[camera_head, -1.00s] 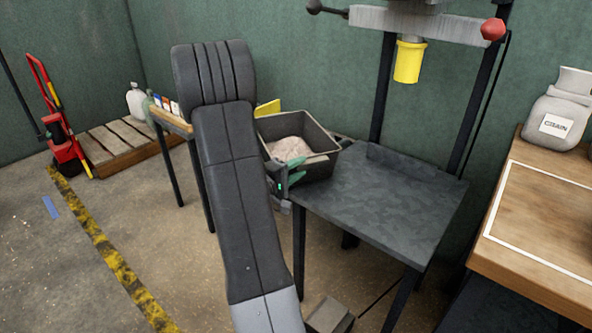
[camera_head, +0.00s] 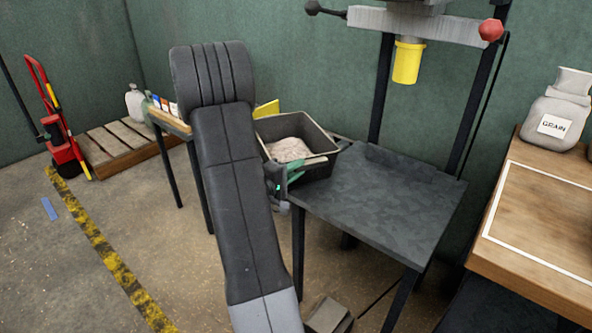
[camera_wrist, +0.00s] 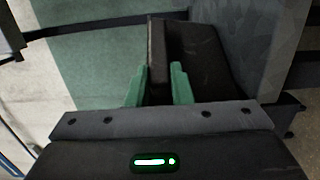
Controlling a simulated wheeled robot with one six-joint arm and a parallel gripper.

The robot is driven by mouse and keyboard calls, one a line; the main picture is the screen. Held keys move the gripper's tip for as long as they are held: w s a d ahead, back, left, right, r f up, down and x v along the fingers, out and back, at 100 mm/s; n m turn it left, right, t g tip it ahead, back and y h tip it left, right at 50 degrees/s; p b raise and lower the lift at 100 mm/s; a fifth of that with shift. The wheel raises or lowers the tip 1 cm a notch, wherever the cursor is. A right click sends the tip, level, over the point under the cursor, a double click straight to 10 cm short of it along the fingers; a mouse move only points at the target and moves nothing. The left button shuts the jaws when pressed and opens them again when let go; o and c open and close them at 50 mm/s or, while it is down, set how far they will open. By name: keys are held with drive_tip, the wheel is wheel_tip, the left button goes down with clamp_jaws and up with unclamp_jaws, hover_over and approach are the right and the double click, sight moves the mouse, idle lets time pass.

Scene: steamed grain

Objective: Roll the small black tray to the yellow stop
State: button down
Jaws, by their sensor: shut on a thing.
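The small black tray (camera_head: 318,138) is an open, deep tray with pale grain (camera_head: 288,149) inside. It sits at the left end of the dark metal table. The yellow stop (camera_head: 267,108) shows just behind the tray's far left corner, partly hidden by it. My gripper (camera_head: 300,168), with green fingers, is at the tray's near side and shut on its wall. In the wrist view the tray wall (camera_wrist: 157,60) stands between the two green fingers. My arm hides what lies left of the tray. I cannot tell whether tray and stop touch.
The dark table (camera_head: 385,205) is clear to the right of the tray. A press with a yellow cylinder (camera_head: 407,62) stands over its back. A wooden bench (camera_head: 545,215) with a grain sack (camera_head: 558,110) is at right. A small side table (camera_head: 172,122) is behind my arm.

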idle(0.7)
drive_tip(key=shift+w+a+p, duration=0.45)
drive_tip(key=shift+w+p, duration=0.25)
drive_tip(key=shift+w, duration=0.3)
drive_tip(key=shift+w+a+p, duration=0.45)
drive_tip(key=shift+w+p, duration=0.3)
drive_tip(key=shift+w, duration=0.25)
drive_tip(key=shift+w+a+p, duration=0.45)
drive_tip(key=shift+w+p, duration=0.25)
drive_tip(key=shift+w, duration=0.3)
drive_tip(key=shift+w+a, duration=0.1)
drive_tip(key=shift+w, duration=0.1)
drive_tip(key=shift+w+a+p, duration=0.3)
drive_tip(key=shift+w+p, duration=0.15)
drive_tip(key=shift+w, duration=0.3)
drive_tip(key=shift+w+a+p, duration=0.3)
drive_tip(key=shift+w+p, duration=0.2)
drive_tip(key=shift+w, duration=0.2)
drive_tip(key=shift+w+a+p, duration=0.3)
drive_tip(key=shift+w+p, duration=0.15)
drive_tip(key=shift+w, duration=0.3)
drive_tip(key=c, duration=1.2)
unclamp_jaws()
